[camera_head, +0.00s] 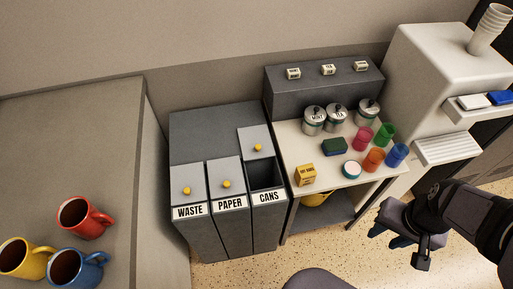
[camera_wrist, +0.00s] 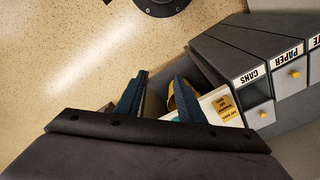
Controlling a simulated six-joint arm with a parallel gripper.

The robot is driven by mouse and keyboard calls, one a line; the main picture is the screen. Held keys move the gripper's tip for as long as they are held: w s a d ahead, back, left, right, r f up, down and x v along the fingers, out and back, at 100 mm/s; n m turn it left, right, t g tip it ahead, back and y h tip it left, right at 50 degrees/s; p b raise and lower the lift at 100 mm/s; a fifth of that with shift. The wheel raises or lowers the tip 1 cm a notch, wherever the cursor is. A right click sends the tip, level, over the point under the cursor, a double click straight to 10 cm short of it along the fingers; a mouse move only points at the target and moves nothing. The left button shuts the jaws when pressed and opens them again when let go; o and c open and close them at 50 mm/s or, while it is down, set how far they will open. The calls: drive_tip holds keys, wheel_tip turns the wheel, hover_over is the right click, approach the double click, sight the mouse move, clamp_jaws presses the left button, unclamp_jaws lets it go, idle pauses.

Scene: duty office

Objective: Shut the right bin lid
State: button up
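The right bin (camera_head: 236,228), labelled CANS, stands at the right end of a row of grey bins. Its grey lid (camera_head: 257,139) with a yellow knob is set back from the front, leaving a dark opening (camera_head: 265,174) behind the label. The CANS bin (camera_wrist: 237,62) also shows in the wrist view, at the right. My gripper (camera_head: 388,235) is to the right of the bins, beyond the small table and well apart from the lid. In the wrist view its two blue fingers (camera_wrist: 160,98) are spread with nothing gripped between them.
The WASTE lid (camera_head: 187,181) and PAPER lid (camera_head: 224,176) sit forward, covering their bins. A table (camera_head: 300,146) beside CANS holds canisters, coloured cups and small boxes. A white dispenser (camera_head: 440,60) stands farther right. Mugs (camera_head: 82,220) sit at left. Speckled floor is open in front.

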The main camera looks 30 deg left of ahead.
drive_tip(key=w+a+f+n+t+y+b, duration=0.1)
drive_tip(key=w+a, duration=0.3)
drive_tip(key=a, duration=0.4)
drive_tip(key=w+a+f+t+y+b, duration=0.1)
drive_tip(key=w+a+f+t+b, duration=0.1)
drive_tip(key=a, duration=0.6)
drive_tip(key=w+a+f+n+t+y+b, duration=0.1)
drive_tip(key=w+a+f+t+b, duration=0.1)
drive_tip(key=w+a+f, duration=0.3)
drive_tip(key=shift+w+a+n+b, duration=0.15)
drive_tip(key=shift+w+a+b, duration=0.15)
drive_tip(key=shift+w+a, duration=0.45)
drive_tip(key=shift+w+a+n+b, duration=0.15)
drive_tip(key=shift+w+a+b, duration=0.1)
drive_tip(key=shift+w+a, duration=0.4)
drive_tip(key=a+f+t+y+b, duration=0.1)
drive_tip(key=a+f+t+b, duration=0.25)
drive_tip(key=a, duration=0.95)
drive_tip(key=n+t+b, duration=0.1)
drive_tip(key=t+b, duration=0.2)
approach(258, 147)
drive_tip(key=shift+y, duration=0.5)
drive_tip(key=shift+d+p+x, duration=0.1)
drive_tip(key=shift+p+x, duration=0.15)
drive_tip(key=shift+x, duration=1.75)
drive_tip(key=shift+d+p+x, duration=0.15)
drive_tip(key=shift+p+x, duration=0.05)
drive_tip(key=shift+x, duration=1.75)
drive_tip(key=shift+f, duration=0.15)
clamp_jaws()
